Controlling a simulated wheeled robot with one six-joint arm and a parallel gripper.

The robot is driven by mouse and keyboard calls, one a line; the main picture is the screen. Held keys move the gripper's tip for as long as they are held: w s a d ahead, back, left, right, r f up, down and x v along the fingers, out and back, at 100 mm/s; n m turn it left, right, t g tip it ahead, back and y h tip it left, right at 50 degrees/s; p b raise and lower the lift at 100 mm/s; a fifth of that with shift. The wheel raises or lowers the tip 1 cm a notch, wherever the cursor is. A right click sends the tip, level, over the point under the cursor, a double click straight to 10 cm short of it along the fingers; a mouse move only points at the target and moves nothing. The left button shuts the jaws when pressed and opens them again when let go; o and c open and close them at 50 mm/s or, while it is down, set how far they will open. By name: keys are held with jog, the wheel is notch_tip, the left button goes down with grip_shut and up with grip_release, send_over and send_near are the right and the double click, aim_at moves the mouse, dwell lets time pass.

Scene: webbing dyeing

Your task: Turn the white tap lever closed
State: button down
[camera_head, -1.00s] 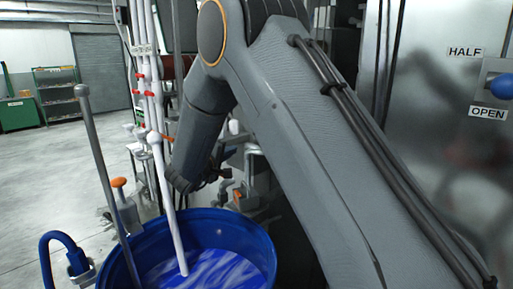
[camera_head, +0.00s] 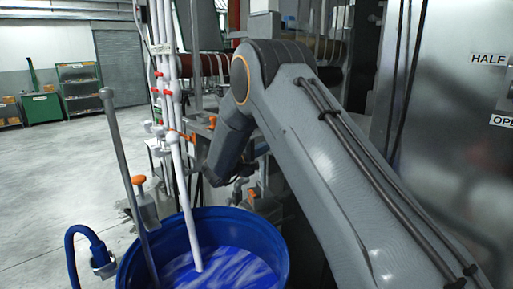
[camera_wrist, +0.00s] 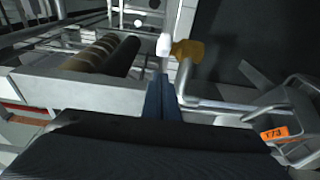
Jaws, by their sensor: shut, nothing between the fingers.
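The white tap lever (camera_wrist: 164,45) shows in the wrist view just above the middle. It stands upright at the left side of a brass-coloured tap body (camera_wrist: 187,50), which has a grey pipe running down from it. My gripper (camera_wrist: 161,82) points up toward the lever with its dark blue fingers together and nothing between them. The fingertips look just below the lever; whether they touch it I cannot tell. In the head view my arm hides most of the gripper, and I cannot pick out the white lever there.
A blue drum (camera_head: 205,222) of blue liquid stands below my arm, with a white pipe (camera_head: 182,185) reaching into it. A steel cabinet (camera_head: 455,130) is at the right. In the wrist view, a roller (camera_wrist: 101,55) lies left and a tube frame with an orange tag (camera_wrist: 275,133) right.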

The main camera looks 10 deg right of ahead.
jog(key=shift+s+d+r+p, duration=0.1)
jog(key=shift+s+d+p, duration=0.1)
jog(key=shift+s+d, duration=0.3)
jog(key=shift+s+d+r+p, duration=0.15)
jog(key=shift+s+d, duration=0.1)
jog(key=shift+d, duration=0.35)
jog(key=shift+d+f, duration=0.1)
jog(key=shift+s+d+n+t+y+p, duration=0.1)
jog(key=shift+s+n+t+y+p, duration=0.1)
jog(key=shift+n+t+y+p, duration=0.15)
